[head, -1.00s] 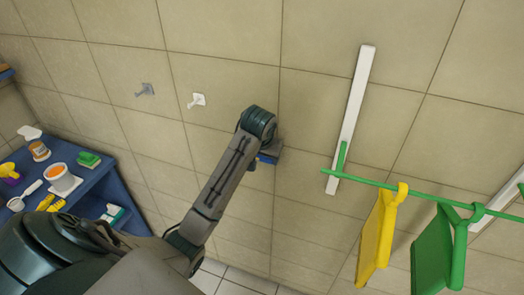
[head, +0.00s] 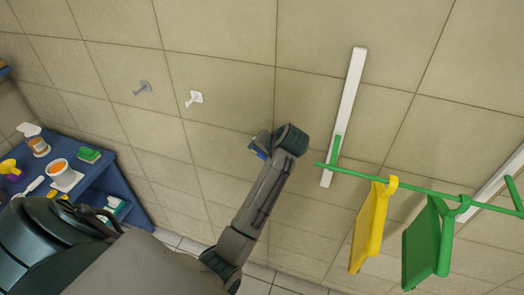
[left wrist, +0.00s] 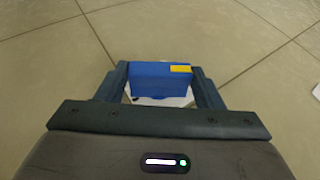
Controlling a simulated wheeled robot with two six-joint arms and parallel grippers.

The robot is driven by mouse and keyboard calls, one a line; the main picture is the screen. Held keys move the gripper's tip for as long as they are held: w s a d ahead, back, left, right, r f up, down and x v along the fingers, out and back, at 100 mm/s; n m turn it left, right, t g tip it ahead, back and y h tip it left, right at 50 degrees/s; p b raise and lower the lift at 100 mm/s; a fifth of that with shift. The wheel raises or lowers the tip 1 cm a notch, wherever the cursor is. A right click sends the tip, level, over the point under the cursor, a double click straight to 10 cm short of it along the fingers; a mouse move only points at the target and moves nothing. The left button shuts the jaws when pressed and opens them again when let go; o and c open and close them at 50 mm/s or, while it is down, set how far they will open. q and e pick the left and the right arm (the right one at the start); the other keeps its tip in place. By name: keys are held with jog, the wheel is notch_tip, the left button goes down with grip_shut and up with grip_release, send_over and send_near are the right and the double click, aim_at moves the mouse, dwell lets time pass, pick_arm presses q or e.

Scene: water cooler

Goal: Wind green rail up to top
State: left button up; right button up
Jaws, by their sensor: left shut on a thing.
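The green rail (head: 410,188) runs across the lower right of the head view, near the low end of the left white wall track (head: 345,115). A green upright piece (head: 336,150) of it lies along that track. A yellow item (head: 371,228) and a green item (head: 424,245) hang from the rail. My left gripper (left wrist: 160,82) is close to the wall, left of the track, with its fingers on both sides of a blue block (left wrist: 158,77) with a yellow mark. The block also shows in the head view (head: 257,152). White shows beneath it. My right gripper is out of view.
A second white track (head: 499,178) is at the right. A grey hook (head: 143,87) and a white hook (head: 194,97) are on the tiled wall. A blue shelf (head: 128,190) with tubs and tools stands at the left. The upper wall is clear.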

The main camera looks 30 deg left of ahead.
pick_arm(q)
jog(key=o, duration=1)
jog(key=shift+o, duration=0.2)
jog(key=o, duration=0.3)
